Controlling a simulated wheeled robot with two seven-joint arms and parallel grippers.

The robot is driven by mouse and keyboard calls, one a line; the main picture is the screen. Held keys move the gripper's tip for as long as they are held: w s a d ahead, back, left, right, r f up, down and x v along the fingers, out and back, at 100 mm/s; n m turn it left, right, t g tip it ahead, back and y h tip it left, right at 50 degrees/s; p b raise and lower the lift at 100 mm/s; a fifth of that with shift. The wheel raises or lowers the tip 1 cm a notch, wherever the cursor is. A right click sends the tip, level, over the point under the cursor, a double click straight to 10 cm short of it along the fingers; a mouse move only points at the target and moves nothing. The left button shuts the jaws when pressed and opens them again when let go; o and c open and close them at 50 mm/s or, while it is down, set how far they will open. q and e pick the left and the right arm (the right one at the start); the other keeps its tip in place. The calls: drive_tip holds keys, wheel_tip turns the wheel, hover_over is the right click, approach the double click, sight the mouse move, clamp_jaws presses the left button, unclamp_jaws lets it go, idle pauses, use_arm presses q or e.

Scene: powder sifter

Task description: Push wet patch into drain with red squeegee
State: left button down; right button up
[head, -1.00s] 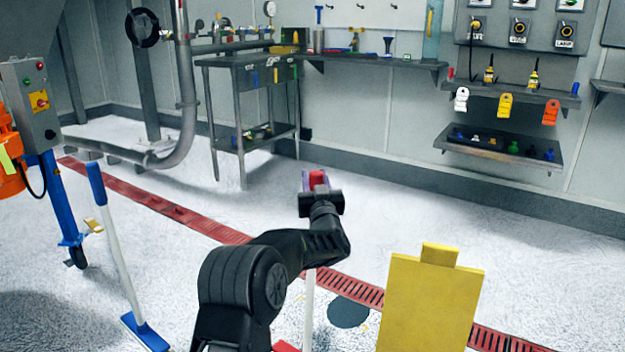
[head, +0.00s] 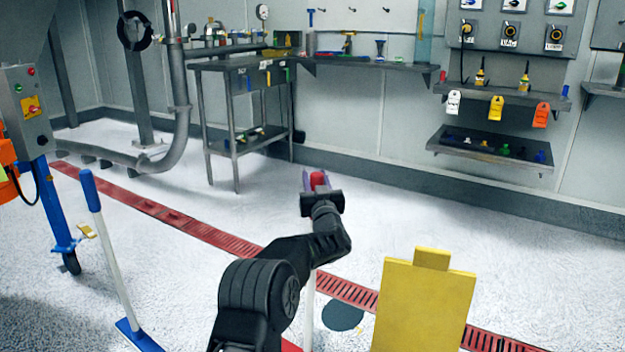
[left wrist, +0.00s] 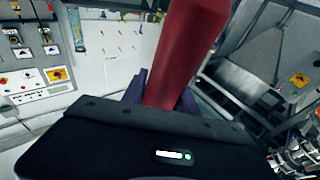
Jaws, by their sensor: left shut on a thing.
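My left gripper (head: 320,182) is shut on the red handle top of the red squeegee. The red grip also fills the middle of the left wrist view (left wrist: 187,50), between the fingers. The squeegee's white pole (head: 309,312) runs down behind my arm to the red head (head: 291,347), mostly hidden at the bottom edge. The dark wet patch (head: 342,317) lies on the floor just right of the pole, at the near side of the drain. The drain (head: 215,238) is a long red grating crossing the floor diagonally. My right gripper is not in view.
A yellow floor sign (head: 422,305) stands right of the patch and hides part of the drain. A blue squeegee (head: 110,265) stands at left, near a blue-legged machine (head: 52,200). A steel table (head: 240,110) and shelves line the wall. Floor beyond the drain is clear.

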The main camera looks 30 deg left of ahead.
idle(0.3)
